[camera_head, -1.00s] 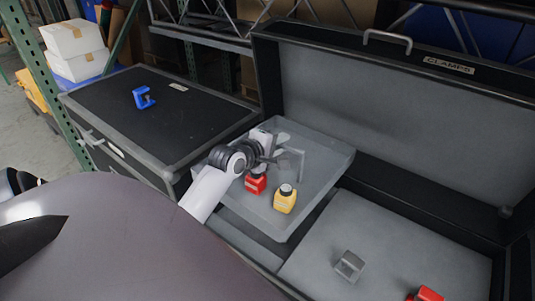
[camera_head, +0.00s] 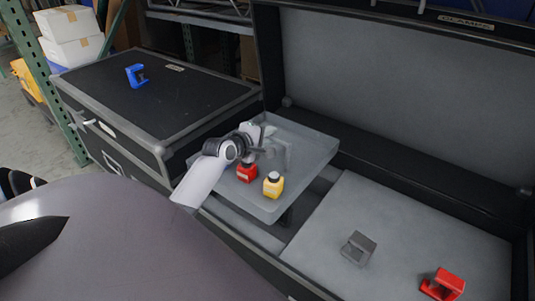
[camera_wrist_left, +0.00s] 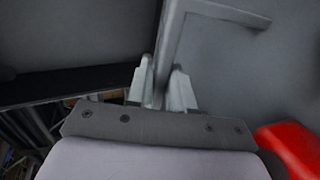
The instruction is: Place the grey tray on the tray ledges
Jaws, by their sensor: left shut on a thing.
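The grey tray (camera_head: 300,153) is in the left part of the open black case, close to level, and carries a red bottle (camera_head: 246,171) and a yellow bottle (camera_head: 273,185). My left gripper (camera_head: 262,150) is shut on the tray's upright grey handle, and its fingers (camera_wrist_left: 164,88) close around the handle bar in the left wrist view. A dark gap shows under the tray's near right corner. The tray ledges are hidden, so I cannot tell whether the tray touches them. My right gripper does not show.
The open case (camera_head: 400,100) has its lid up behind. A grey clamp (camera_head: 358,248) and a red clamp (camera_head: 443,285) lie on the grey panel at right. A closed black case (camera_head: 150,100) with a blue clamp (camera_head: 136,75) stands at left.

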